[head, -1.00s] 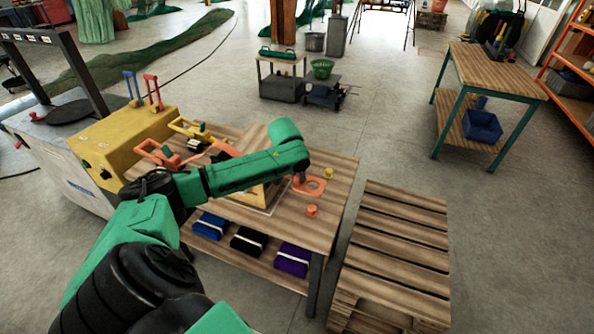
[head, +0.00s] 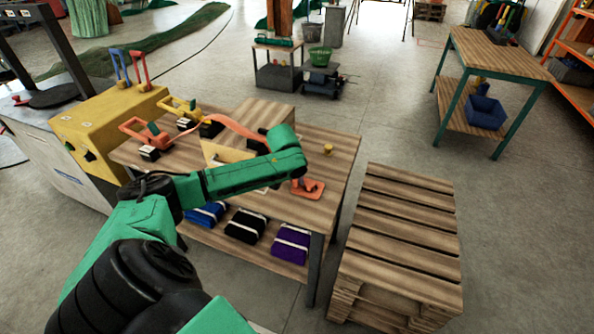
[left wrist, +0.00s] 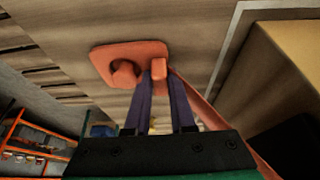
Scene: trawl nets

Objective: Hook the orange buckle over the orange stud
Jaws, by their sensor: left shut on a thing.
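The orange buckle (head: 307,193) is a flat plate with a hole, low over the right part of the wooden table. The orange stud (head: 312,186) shows within the plate's outline. In the left wrist view the round stud (left wrist: 124,73) appears in the hole of the buckle (left wrist: 105,55). I cannot tell whether the plate lies fully flat on the table. My left gripper (left wrist: 160,82) is shut on the buckle's upright orange tab, beside the stud; it also shows in the head view (head: 301,180). My right gripper is not in view.
An orange strap (head: 235,125) runs across the table past a wooden box (head: 262,115). A yellow stud (head: 328,149) stands behind the buckle. Orange and yellow ratchet handles (head: 140,130) are at the left. A pallet stack (head: 400,230) stands right of the table.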

